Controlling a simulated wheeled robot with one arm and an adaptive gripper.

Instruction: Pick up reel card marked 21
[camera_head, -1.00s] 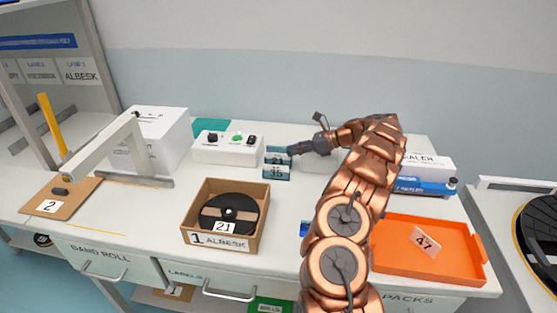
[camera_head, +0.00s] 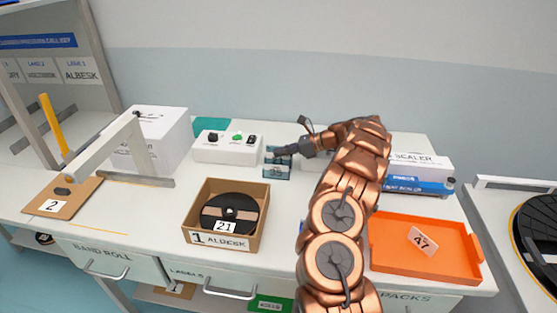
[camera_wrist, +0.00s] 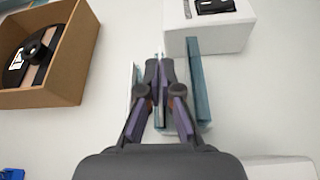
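A small teal card holder (camera_head: 277,174) stands on the bench beside the white button box; its teal side wall (camera_wrist: 198,85) also shows in the wrist view. My gripper (camera_head: 279,151) is over the holder and hides the card faces there. In the wrist view my gripper (camera_wrist: 160,66) has its fingertips close together, on either side of a thin, edge-on strip in the holder. I cannot tell whether they press on it or which number it bears. A black reel (camera_head: 217,211) with a label marked 21 (camera_head: 226,226) lies in a cardboard box.
The cardboard box (camera_head: 250,236) marked 1 ALBESK stands in front of the holder. The white button box (camera_head: 228,150) is just left of the holder. An orange tray (camera_head: 400,258) with a 47 card (camera_head: 422,241) is at right.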

